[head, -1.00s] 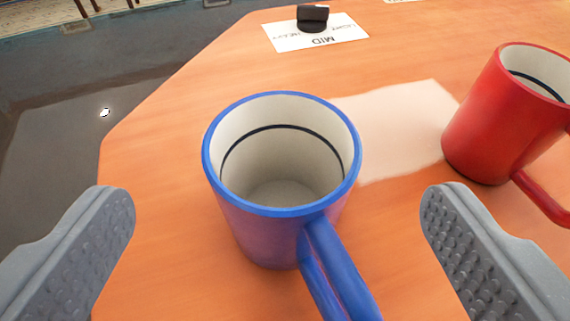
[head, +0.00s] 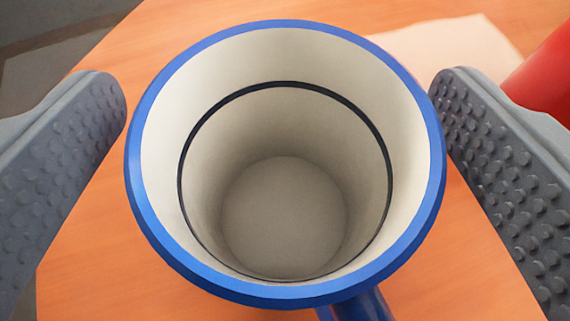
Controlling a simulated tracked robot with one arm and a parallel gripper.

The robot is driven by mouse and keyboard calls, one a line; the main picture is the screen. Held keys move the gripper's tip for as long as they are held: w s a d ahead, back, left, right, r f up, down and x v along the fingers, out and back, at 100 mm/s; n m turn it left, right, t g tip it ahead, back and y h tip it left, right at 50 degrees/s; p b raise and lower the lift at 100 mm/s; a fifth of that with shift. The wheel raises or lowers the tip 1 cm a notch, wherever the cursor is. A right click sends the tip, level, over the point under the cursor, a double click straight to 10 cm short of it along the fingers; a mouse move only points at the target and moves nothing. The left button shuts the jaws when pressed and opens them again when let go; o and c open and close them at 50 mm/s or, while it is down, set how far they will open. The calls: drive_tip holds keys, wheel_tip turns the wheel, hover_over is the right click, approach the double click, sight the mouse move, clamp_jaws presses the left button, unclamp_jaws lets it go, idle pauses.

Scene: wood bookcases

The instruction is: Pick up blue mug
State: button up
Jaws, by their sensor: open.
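The blue mug (head: 150,225) stands upright on the orange wood table, large in the middle of the head view. I look down into its empty white inside, which has a dark ring. Its handle (head: 358,307) points toward the bottom of the picture and is mostly cut off. My gripper (head: 282,95) is open, with one grey studded finger on each side of the mug. The left finger is very near the rim's left side, and the right finger is very near its right side. I cannot tell whether either touches.
A red mug (head: 545,75) stands at the right edge, partly behind my right finger. A pale sheet (head: 450,45) lies on the table (head: 85,275) behind the blue mug. The table's edge runs along the upper left, with dark floor beyond.

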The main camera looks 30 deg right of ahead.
drive_tip(key=c, duration=1.2)
drive_tip(key=shift+r, duration=0.1)
drive_tip(key=shift+c, duration=0.2)
